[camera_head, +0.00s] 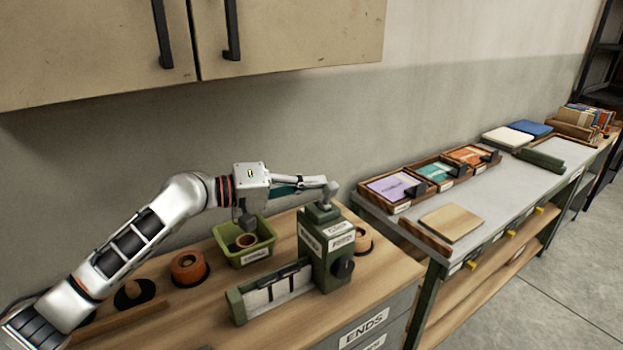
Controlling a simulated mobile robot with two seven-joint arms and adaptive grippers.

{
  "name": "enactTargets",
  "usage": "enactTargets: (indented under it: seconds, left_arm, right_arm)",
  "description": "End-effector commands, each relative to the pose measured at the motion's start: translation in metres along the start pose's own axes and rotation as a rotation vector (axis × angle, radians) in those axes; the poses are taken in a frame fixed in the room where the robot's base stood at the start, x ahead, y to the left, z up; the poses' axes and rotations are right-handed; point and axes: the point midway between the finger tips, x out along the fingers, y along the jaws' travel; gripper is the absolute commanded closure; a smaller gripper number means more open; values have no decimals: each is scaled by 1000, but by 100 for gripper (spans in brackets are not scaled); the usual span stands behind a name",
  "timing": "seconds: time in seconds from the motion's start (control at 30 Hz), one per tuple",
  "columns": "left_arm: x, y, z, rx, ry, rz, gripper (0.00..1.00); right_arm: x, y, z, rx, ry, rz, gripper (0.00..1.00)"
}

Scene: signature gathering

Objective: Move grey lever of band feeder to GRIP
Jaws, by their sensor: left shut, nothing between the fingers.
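The band feeder (322,262) is a green box-shaped device with white labels and a dark round knob on its front, standing on the wooden worktop. A grey lever (328,195) with a rounded knob stands on top of it. My left gripper (328,186) reaches in from the left above the feeder. Its fingers are shut and empty, with the tips at the lever's knob; I cannot tell whether they touch. The label words are too small to read surely, so the lever's setting is unclear. My right gripper is not in view.
A green bin (262,250) holding a ring stands left of the feeder, near an orange roll (189,268). A low green holder (270,290) stands before it. The grey table (500,190) at right carries trays of coloured sheets and a wooden board (451,222). Cabinets (290,35) hang above.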

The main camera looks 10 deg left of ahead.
Motion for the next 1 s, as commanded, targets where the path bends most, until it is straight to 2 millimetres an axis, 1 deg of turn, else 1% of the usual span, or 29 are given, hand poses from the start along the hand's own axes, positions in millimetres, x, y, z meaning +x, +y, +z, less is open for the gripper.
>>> enactTargets:
  seconds: [0.3, 0.73, 0.87, 1.0]
  left_arm:
    - [1, 0, 3, 46, -1, -12, 100]
    - [0, 0, 3, 45, -2, -13, 100]
    - [-11, 0, 3, 45, -2, -14, 100]
    - [-35, -1, 3, 45, -1, -16, 100]
  right_arm:
    - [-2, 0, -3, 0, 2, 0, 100]
    - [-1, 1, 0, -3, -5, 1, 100]
    - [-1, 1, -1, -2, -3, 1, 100]
    - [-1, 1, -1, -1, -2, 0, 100]
